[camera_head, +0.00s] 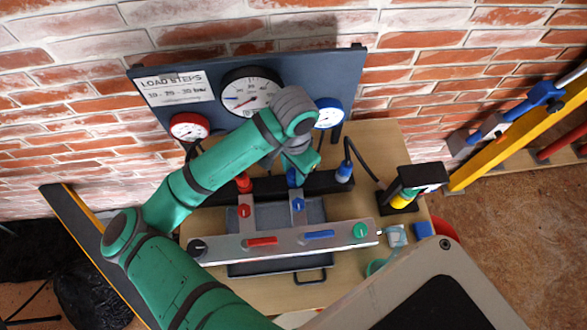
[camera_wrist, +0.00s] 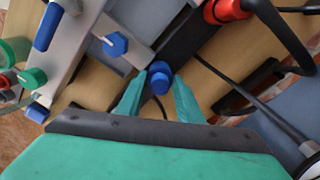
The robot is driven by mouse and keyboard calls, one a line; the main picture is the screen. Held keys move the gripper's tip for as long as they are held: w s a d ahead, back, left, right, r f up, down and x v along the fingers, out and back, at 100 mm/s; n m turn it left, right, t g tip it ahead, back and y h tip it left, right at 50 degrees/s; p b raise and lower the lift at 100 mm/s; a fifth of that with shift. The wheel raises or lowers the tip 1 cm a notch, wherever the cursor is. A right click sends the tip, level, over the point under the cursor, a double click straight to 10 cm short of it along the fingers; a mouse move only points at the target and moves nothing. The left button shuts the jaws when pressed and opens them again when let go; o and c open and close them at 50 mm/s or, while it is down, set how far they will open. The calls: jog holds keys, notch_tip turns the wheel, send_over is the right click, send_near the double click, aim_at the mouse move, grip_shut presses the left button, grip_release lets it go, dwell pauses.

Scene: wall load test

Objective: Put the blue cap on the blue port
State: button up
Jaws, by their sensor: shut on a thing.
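My gripper (camera_wrist: 158,88) is shut on a small blue piece, which I take to be the blue cap (camera_wrist: 160,84), seen between the fingertips in the wrist view. It is at the black bar (camera_head: 320,184) below the gauge board. The blue port appears to be right at the cap, but fingers and cap hide most of it. I cannot tell whether the cap is seated or just over it. In the head view my gripper (camera_head: 298,165) points down at the bar, with a bit of blue showing under it.
On the bar, a red fitting (camera_head: 243,183) stands to the left and a blue hose fitting (camera_head: 344,171) to the right. A grey manifold (camera_head: 280,240) with coloured handles lies in front. A black box (camera_head: 422,177) stands at the right. The gauge board (camera_head: 210,95) is behind.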

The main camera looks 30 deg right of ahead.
jog(key=shift+f, duration=0.2)
dwell(0.6)
jog(key=o, duration=1.6)
jog(key=shift+r, duration=0.1)
jog(key=shift+r, duration=3.9)
jog(key=shift+w, duration=0.1)
